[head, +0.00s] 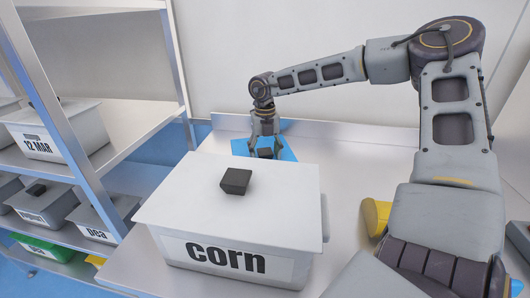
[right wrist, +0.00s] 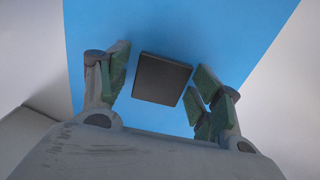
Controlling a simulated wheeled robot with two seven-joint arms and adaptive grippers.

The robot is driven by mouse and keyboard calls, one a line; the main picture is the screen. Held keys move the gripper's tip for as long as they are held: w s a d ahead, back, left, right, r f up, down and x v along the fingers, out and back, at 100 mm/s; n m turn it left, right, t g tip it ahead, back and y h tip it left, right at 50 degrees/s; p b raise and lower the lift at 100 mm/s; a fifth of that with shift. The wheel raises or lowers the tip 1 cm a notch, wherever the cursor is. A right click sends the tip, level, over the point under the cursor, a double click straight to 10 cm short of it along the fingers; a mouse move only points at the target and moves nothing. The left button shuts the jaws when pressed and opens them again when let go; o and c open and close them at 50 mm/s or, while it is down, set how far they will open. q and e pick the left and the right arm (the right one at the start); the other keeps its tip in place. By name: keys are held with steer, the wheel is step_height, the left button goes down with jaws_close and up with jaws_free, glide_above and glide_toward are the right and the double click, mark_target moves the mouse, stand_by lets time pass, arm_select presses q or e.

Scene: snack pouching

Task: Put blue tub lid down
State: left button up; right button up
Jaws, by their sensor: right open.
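The blue tub lid (head: 287,150) lies on the metal counter behind the corn tub, partly hidden by that tub and my gripper. Its dark square knob (head: 265,153) faces up. In the right wrist view the blue lid (right wrist: 200,30) fills the upper middle, with the dark knob (right wrist: 162,79) between my fingers. My right gripper (head: 264,145) is open around the knob, with a gap visible on both sides of it. It points down at the lid and also shows in the right wrist view (right wrist: 160,88). My left gripper is not in view.
A white tub labelled corn (head: 235,215), lid on, stands in front of the blue lid. A metal shelf (head: 125,140) with several labelled tubs is at left. A yellow object (head: 375,216) sits near my right arm. Counter between it and the corn tub is clear.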

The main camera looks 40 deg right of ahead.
mark_target(265, 151)
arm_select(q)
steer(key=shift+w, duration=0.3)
arm_select(e)
steer(key=shift+r, duration=0.1)
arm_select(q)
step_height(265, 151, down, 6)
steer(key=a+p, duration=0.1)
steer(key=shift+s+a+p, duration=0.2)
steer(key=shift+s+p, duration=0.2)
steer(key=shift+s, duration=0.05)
arm_select(e)
step_height(265, 151, up, 12)
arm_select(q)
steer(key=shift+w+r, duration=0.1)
arm_select(e)
steer(key=shift+d, duration=0.1)
